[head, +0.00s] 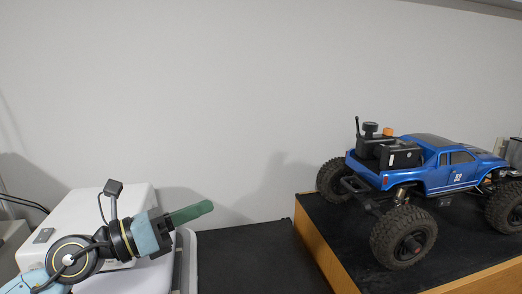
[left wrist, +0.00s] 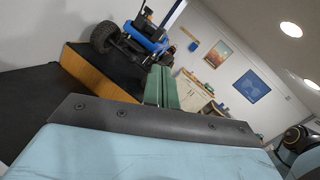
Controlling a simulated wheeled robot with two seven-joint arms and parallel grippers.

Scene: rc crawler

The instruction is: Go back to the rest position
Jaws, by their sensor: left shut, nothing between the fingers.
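My left gripper (head: 192,213) comes in from the lower left in the head view. Its green fingers are shut with nothing between them, and they point right and slightly up. In the left wrist view the closed green fingers (left wrist: 161,88) point toward the blue RC crawler (left wrist: 141,38). In the head view the blue crawler (head: 445,168) stands on its big black tyres at the right, well apart from my gripper. My right gripper is not in view.
The crawler stands on a black-topped platform with a wooden edge (head: 325,254). A white box-like device (head: 75,216) is behind my left arm. A dark surface (head: 250,262) between them is clear. The left wrist view shows a cabinet (left wrist: 197,100) and wall pictures.

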